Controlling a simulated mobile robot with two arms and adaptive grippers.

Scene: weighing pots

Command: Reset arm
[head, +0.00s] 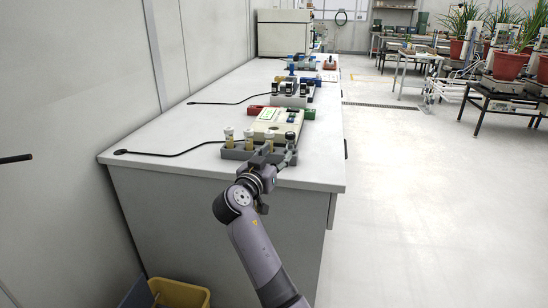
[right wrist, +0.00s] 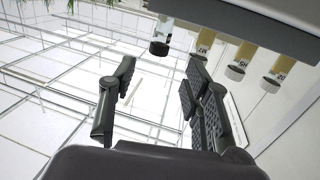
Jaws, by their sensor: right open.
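My right gripper (head: 276,157) is at the near edge of the white bench (head: 165,140), at the front right of a grey rack (head: 236,154). The rack holds vials with pale caps, such as this vial (head: 249,137), and a dark-capped vial (head: 290,137). In the right wrist view, my gripper (right wrist: 161,66) is open, with nothing between its fingers. That view shows the scene upside down, with the dark-capped vial (right wrist: 160,47) beyond the fingertips and labelled yellowish vials (right wrist: 240,63) to the right. My left gripper is not in view.
A pale device with a green display (head: 270,118) stands behind the rack, and more equipment (head: 293,88) stands farther back. A black cable (head: 165,153) lies on the bench. A yellow bin (head: 182,293) stands below.

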